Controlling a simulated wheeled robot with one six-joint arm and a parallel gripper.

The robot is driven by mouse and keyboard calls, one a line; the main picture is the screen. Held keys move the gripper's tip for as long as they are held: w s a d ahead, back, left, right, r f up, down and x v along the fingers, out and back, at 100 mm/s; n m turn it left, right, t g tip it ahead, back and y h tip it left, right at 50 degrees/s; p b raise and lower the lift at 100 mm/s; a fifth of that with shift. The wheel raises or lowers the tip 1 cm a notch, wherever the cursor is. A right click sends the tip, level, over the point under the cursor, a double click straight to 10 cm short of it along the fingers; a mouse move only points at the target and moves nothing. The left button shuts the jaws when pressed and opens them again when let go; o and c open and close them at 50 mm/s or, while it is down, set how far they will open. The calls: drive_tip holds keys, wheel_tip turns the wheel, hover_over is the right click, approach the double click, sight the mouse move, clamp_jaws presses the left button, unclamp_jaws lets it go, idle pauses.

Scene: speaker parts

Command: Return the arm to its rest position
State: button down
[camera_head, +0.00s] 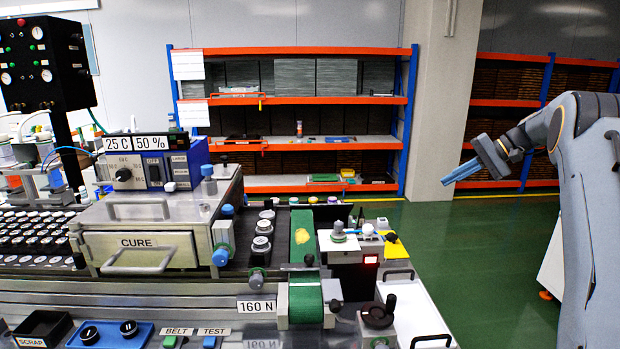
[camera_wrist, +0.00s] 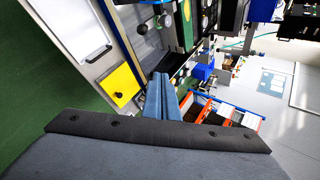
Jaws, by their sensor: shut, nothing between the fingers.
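My arm (camera_head: 590,180) stands at the right of the head view, over the green floor and apart from the bench. My gripper (camera_head: 447,183) points left and slightly down, in free air in front of the far shelves. Its blue fingers lie together with nothing between them. In the wrist view my gripper (camera_wrist: 158,78) shows the same blue fingers closed side by side, with the bench beyond them.
The bench holds a CURE drawer (camera_head: 140,250), a green belt (camera_head: 303,240), a scrap bin (camera_head: 42,329) and a blue tray (camera_head: 110,336). A yellow plate (camera_wrist: 118,86) lies near the bench edge. Shelves (camera_head: 295,140) stand behind. Green floor (camera_head: 480,240) is open between bench and arm.

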drive_tip(key=s+a+f+g+h, duration=0.2)
drive_tip(key=s+a+f+h, duration=0.35)
drive_tip(key=s+a, duration=0.75)
drive_tip(key=s+a+f+n+h, duration=0.1)
drive_tip(key=s+a+f+n, duration=0.15)
drive_tip(key=s, duration=0.65)
drive_tip(key=s+a+f+n+h, duration=0.1)
drive_tip(key=s+a+f, duration=0.25)
drive_tip(key=s, duration=0.45)
drive_tip(key=s+a+f+n+h, duration=0.2)
drive_tip(key=s+a, duration=0.2)
drive_tip(key=s, duration=0.5)
drive_tip(key=a+f+n+g+y+b, duration=0.1)
drive_tip(key=a+f+b, duration=0.3)
drive_tip(key=f+b, duration=1.15)
drive_tip(key=a+f+n+g+b, duration=0.15)
drive_tip(key=a+f+b, duration=0.25)
drive_tip(key=f+b, duration=1.15)
drive_tip(key=d+r+m+p, duration=0.2)
drive_tip(key=d+r+p, duration=0.6)
drive_tip(key=r+p, duration=0.2)
drive_tip(key=shift+s+r+p, duration=0.15)
drive_tip(key=shift+r+p, duration=0.2)
drive_tip(key=shift+p, duration=0.25)
